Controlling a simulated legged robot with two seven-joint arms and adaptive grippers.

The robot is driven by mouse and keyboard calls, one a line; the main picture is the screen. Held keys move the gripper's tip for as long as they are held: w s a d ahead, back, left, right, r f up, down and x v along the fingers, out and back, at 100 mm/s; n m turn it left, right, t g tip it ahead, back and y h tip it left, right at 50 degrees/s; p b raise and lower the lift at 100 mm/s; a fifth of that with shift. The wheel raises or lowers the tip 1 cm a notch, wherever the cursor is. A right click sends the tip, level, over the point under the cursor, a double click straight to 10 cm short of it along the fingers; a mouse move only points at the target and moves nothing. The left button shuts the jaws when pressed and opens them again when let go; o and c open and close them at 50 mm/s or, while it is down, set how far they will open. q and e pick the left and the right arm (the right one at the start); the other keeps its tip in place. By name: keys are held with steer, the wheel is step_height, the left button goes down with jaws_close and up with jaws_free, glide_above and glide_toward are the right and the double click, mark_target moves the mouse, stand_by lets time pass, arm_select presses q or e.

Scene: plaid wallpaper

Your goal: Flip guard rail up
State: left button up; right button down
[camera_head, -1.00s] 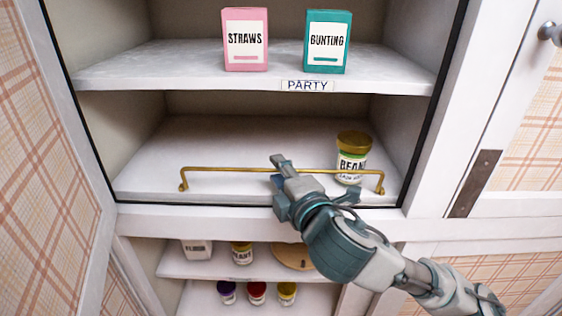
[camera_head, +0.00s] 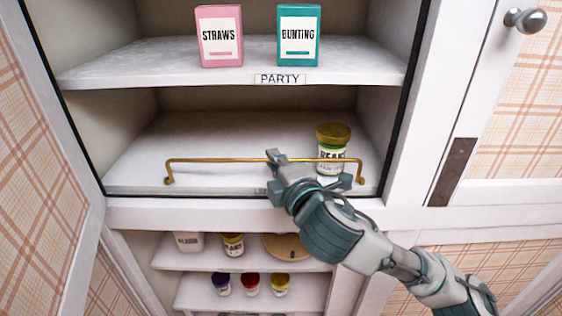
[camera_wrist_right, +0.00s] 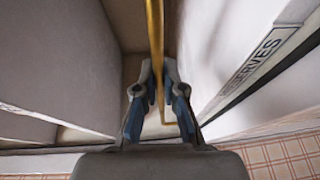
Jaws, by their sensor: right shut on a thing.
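The brass guard rail (camera_head: 215,161) runs across the front of the middle shelf, its bar raised above the shelf edge and its bent ends at the left and right. My right gripper (camera_head: 277,160) is at the middle of the bar. In the right wrist view the rail (camera_wrist_right: 154,30) passes between the two fingers of my right gripper (camera_wrist_right: 158,80), which are shut on it. The gripper hides a short part of the bar in the head view. My left gripper does not show.
A bean jar (camera_head: 332,150) stands behind the rail's right part. Pink straws (camera_head: 219,36) and teal bunting (camera_head: 298,36) boxes stand on the upper shelf (camera_head: 120,70). Several jars sit on the lower shelves. An open door (camera_head: 45,200) stands at left. The middle shelf's left part is clear.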

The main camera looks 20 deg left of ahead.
steer(key=shift+s+f, duration=0.1)
steer(key=shift+f, duration=0.2)
steer(key=shift+d+r, duration=0.1)
steer(key=shift+d, duration=0.05)
steer(key=p, duration=0.1)
steer(key=g+p, duration=0.1)
steer(key=p, duration=0.1)
steer(key=shift+w+r+h, duration=0.2)
steer(key=shift+r+h, duration=0.05)
steer(key=shift+h, duration=0.15)
steer(key=shift+w+f+m, duration=0.1)
steer(key=shift+f+m, duration=0.05)
steer(key=shift+m, duration=0.15)
steer(key=shift+f, duration=0.15)
steer(key=c, duration=1.3)
jaws_free()
steer(key=shift+w+d, duration=0.1)
steer(key=shift+d, duration=0.05)
steer(key=shift+c, duration=0.2)
steer(key=shift+o, duration=0.4)
steer(key=shift+w+d, duration=0.35)
steer(key=shift+d, duration=0.15)
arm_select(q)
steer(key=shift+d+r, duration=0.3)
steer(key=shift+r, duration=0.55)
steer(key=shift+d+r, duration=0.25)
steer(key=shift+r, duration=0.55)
arm_select(e)
steer(key=v, duration=1.2)
steer(key=shift+d, duration=0.35)
